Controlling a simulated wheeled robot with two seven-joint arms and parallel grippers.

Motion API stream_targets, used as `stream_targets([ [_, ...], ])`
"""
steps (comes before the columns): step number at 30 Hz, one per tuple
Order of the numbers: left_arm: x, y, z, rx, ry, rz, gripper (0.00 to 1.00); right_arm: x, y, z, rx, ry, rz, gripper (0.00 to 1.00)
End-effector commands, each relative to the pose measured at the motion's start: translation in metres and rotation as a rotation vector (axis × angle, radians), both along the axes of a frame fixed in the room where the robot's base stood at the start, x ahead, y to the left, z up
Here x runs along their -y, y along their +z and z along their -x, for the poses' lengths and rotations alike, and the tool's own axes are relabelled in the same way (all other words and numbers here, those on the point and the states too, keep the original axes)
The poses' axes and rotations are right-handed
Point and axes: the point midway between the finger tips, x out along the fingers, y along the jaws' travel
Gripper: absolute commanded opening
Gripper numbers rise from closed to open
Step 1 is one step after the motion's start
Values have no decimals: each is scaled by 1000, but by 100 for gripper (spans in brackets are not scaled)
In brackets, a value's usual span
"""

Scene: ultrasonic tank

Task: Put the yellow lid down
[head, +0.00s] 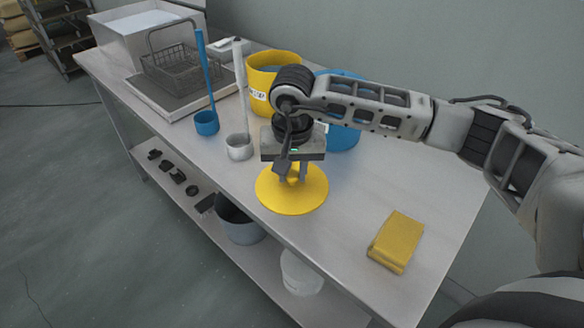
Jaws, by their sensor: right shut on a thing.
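The yellow lid (291,197) is a round disc near the front edge of the metal table, in the middle of the head view. My right gripper (291,174) points down over it and is shut on the knob at its centre, which the fingers partly hide. The lid looks level and at or just above the table top; I cannot tell whether it touches. My left gripper is not in view.
Behind my right arm stand a yellow bucket (268,68) and a blue bucket (343,137). A blue ladle (206,122), a white ladle (239,147) and a wire basket (172,68) are to the left. A folded yellow cloth (397,241) lies on the right.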

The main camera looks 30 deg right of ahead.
Motion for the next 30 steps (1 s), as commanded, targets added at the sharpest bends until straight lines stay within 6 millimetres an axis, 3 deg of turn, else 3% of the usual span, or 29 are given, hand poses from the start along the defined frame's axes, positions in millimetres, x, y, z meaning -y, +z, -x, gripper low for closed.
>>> stream_targets([
  [6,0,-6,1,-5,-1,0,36,0,-3,0,1,0,0,3],
  [7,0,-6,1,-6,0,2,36,0,-3,0,0,0,0,29],
  [9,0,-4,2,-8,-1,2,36,0,-2,0,0,0,0,48],
  [21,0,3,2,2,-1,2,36,0,6,0,2,0,0,48],
  [30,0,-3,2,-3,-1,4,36,-4,65,5,7,0,0,48],
])
